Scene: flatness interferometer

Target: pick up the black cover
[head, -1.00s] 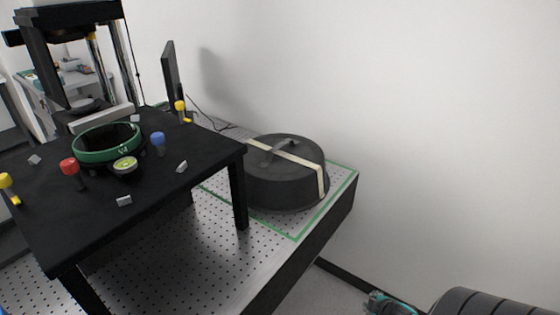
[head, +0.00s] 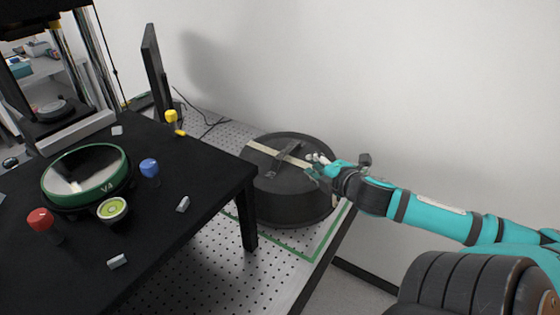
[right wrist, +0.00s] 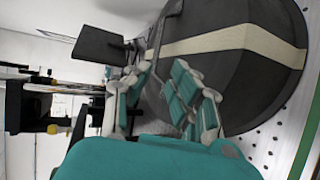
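The black cover (head: 290,195) is a round, dark lid with a pale strip across its top and a raised handle (head: 288,153). It rests on the perforated bench, inside a green outline. In the right wrist view the cover (right wrist: 265,85) fills the upper right, with its handle (right wrist: 163,25) near the top middle. My right gripper (head: 314,164) is over the right part of the cover, close to the handle. In the wrist view its fingers (right wrist: 160,92) are spread apart with nothing between them. My left gripper is not in view.
A black raised table (head: 190,170) stands left of the cover, holding a green-rimmed optic (head: 128,170), coloured knobs and a bubble level (head: 112,209). A thin dark monitor (head: 155,75) stands behind. The white wall is close behind the cover.

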